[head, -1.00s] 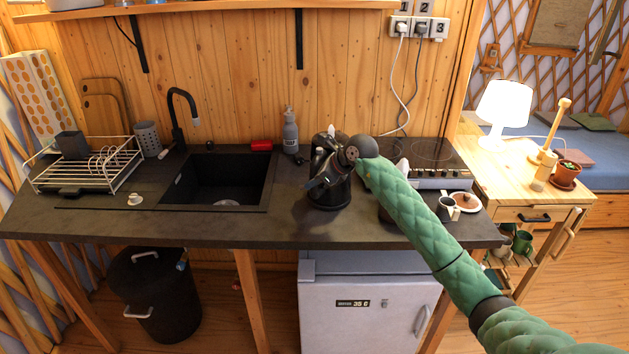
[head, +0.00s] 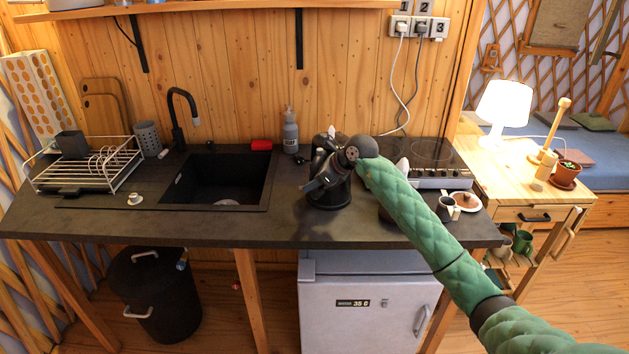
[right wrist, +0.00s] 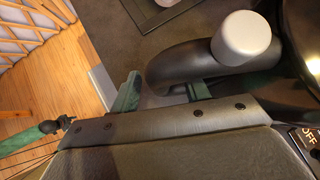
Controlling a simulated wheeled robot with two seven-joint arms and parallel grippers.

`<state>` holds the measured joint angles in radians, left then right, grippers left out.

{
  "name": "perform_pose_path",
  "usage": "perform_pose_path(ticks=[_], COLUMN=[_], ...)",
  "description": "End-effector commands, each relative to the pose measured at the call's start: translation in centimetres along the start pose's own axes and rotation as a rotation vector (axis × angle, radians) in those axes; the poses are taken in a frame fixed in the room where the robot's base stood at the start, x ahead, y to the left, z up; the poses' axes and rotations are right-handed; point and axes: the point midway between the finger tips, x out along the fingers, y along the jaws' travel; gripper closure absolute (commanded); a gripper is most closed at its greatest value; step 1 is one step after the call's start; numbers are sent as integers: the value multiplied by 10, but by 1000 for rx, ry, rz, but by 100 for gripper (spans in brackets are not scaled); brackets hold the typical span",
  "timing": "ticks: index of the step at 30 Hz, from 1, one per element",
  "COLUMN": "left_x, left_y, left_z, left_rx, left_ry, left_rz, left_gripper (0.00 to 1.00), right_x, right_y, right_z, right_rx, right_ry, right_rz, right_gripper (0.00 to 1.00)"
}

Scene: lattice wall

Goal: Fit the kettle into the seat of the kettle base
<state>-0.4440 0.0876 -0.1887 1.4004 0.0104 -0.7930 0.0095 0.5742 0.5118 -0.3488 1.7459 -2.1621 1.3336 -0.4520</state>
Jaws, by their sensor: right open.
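The black kettle (head: 338,194) stands upright on the dark counter, right of the sink, partly covered by my right gripper (head: 311,186). In the right wrist view, its thick curved handle (right wrist: 165,68) and a grey knob (right wrist: 240,38) show close up. My right gripper (right wrist: 163,90) is open there. One green finger is apart on the left; the other is partly hidden behind the handle. I cannot tell whether they touch. The kettle base cannot be told apart from the dark shapes at the kettle's foot. My left gripper is not in view.
The sink (head: 213,182) lies left of the kettle, with a soap bottle (head: 290,132) behind. The counter (head: 280,225) is clear in front of the kettle.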

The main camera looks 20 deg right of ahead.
Motion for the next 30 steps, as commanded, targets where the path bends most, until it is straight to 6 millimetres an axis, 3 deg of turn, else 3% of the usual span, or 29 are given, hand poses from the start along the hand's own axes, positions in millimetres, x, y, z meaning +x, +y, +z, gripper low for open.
perform_pose_path(ticks=[6, 17, 24, 30], left_x=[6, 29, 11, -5], left_y=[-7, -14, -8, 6], left_z=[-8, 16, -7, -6], left_rx=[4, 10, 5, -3], left_ry=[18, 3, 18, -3], left_rz=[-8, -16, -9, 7], left_gripper=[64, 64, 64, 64], right_x=[-4, -13, -28, -47], right_y=[0, -2, -2, -2], right_z=[4, 6, 6, 6], right_rx=[0, -1, -1, -2], right_ry=[0, 0, 0, -1], right_rz=[0, -2, -1, -2], right_gripper=[54, 54, 54, 54])
